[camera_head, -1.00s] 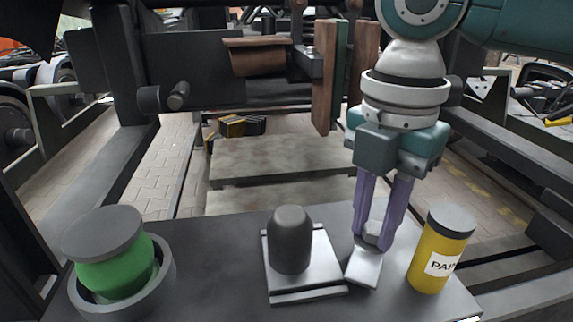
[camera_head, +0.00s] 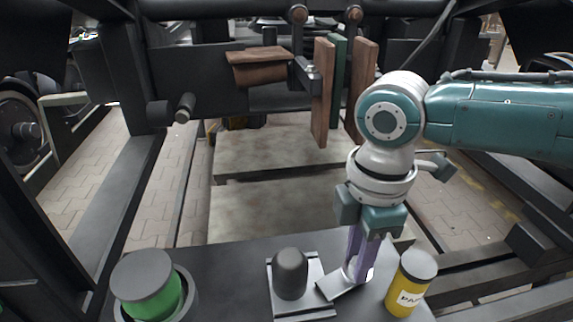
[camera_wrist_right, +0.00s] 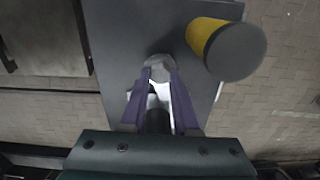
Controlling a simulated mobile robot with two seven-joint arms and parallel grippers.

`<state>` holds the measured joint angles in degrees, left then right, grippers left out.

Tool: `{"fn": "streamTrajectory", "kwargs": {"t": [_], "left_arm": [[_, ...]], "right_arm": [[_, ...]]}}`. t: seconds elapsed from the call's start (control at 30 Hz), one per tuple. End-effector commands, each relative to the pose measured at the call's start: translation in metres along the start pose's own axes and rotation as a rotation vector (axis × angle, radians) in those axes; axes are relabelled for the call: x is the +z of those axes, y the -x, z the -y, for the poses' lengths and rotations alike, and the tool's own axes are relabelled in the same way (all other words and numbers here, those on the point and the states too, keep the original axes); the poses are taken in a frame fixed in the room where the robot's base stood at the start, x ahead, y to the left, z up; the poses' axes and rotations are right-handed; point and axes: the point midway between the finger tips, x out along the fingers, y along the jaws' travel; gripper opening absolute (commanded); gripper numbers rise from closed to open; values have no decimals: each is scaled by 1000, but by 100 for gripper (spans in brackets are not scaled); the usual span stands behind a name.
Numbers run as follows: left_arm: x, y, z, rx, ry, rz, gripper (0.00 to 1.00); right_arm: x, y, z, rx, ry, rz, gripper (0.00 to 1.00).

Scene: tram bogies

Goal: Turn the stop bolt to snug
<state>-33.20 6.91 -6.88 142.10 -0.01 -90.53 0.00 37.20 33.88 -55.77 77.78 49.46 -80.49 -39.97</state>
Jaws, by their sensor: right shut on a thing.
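A grey bolt head (camera_wrist_right: 160,66) sits between the tips of my right gripper (camera_head: 357,272). The purple fingers are shut on it from above, just over the dark tabletop. The wrist view also shows the right gripper (camera_wrist_right: 158,78), with a finger on each side of the head. A flat light metal piece (camera_head: 340,287) extends from under the fingers toward the lower left. The fingers partly hide the bolt in the head view, and its shank cannot be seen. My left gripper is not in view.
A dark domed block (camera_head: 290,272) on a pale plate stands left of the gripper. A yellow paint can (camera_head: 407,287) stands close on the right. A green-sided jar (camera_head: 150,287) is at the far left. Wooden-faced pads (camera_head: 322,92) hang from the frame behind.

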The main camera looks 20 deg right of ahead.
Motion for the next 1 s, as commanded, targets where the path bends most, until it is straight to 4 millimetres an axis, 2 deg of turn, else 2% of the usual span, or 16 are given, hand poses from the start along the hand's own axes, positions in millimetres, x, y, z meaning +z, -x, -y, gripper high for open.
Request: {"fn": "streamTrajectory", "kwargs": {"t": [0.47,0.5,0.7,0.73,1.0], "left_arm": [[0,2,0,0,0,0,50],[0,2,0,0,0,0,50],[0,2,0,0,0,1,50],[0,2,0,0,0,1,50],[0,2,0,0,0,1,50]], "right_arm": [[-1,1,0,-1,-14,-4,0],[-1,1,0,-1,-14,-4,33],[-1,0,0,0,-13,-3,56],[-1,0,0,0,-13,-2,59],[0,2,0,1,-13,-2,59]]}}
